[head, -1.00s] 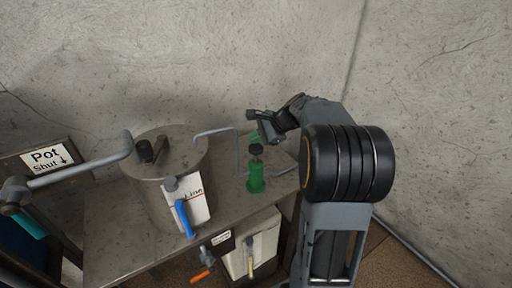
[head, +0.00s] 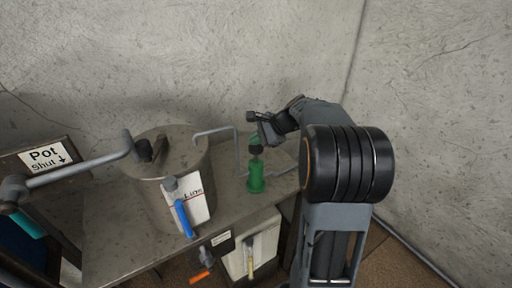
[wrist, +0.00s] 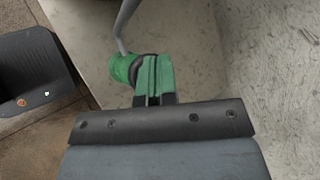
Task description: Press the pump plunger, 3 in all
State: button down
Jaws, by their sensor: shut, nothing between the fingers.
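The green pump (head: 256,182) stands upright on the metal bench, with its black plunger knob (head: 256,150) on top. My gripper (head: 254,142) is shut and empty, its green fingertips right over the knob; I cannot tell whether they touch it. In the wrist view my shut green fingers (wrist: 153,76) cover most of the black knob (wrist: 144,56). Part of the green pump body (wrist: 121,68) shows to the left of them.
A metal pot (head: 155,185) with a lid and a blue-handled valve (head: 184,218) stands left of the pump. Concrete walls close the back.

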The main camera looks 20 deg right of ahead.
aim_at(257, 148)
jog(key=shift+f+b, duration=1.35)
jog(key=shift+f, duration=0.6)
dwell(1.3)
jog(key=shift+r, duration=0.1)
dwell(0.3)
jog(key=shift+r+p, duration=1.95)
jog(key=shift+r, duration=0.3)
jog(key=shift+r+p, duration=2.1)
jog(key=shift+r, duration=0.45)
